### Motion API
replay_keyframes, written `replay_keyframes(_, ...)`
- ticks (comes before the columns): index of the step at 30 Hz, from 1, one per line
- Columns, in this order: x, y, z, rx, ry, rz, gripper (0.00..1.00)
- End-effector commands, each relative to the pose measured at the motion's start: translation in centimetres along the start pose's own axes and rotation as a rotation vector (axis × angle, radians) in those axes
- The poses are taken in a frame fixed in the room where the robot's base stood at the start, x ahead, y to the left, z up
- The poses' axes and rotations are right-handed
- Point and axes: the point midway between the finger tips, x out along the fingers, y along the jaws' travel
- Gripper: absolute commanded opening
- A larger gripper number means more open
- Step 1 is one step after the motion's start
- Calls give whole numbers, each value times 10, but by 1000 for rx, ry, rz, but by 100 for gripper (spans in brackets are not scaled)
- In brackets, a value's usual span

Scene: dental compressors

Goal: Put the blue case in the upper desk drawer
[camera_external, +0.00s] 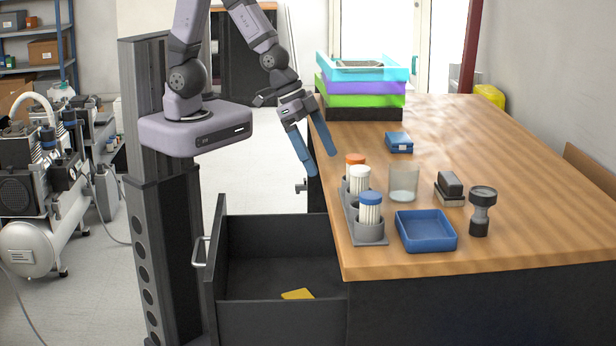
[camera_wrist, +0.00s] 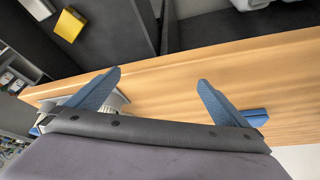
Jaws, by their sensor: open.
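The blue case (camera_external: 399,142), a small flat box with a white label, lies on the wooden desk near its far left part. My gripper (camera_external: 322,162) hangs over the desk's left edge, to the left of the case and apart from it. Its two blue fingers are spread with nothing between them; they also show in the wrist view (camera_wrist: 159,77). A dark desk drawer (camera_external: 240,262) is pulled out at the desk's left side, with a yellow item (camera_external: 298,294) lying inside. The yellow item also shows in the wrist view (camera_wrist: 69,25). A blue piece beside the right finger there is unclear.
Stacked coloured trays (camera_external: 362,87) stand behind the case. Nearer are a grey holder (camera_external: 368,232) with several capped containers, a glass beaker (camera_external: 404,183), a blue tray (camera_external: 426,230), a dark stamp-like block (camera_external: 449,187) and a dark gauge-like object (camera_external: 481,210). The desk's right side is clear.

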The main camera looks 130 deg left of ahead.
Motion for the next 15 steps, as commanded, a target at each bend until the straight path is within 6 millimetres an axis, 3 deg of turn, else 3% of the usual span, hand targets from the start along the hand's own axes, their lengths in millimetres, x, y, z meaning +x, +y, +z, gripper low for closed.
replay_keyframes(1, 16, -24, -11, -54, 62, -29, 100)
replay_keyframes(6, 36, -98, -50, -183, 279, -122, 100)
replay_keyframes(12, 38, -177, -72, -284, 485, -231, 100)
replay_keyframes(15, 35, -201, -76, -310, 548, -268, 100)
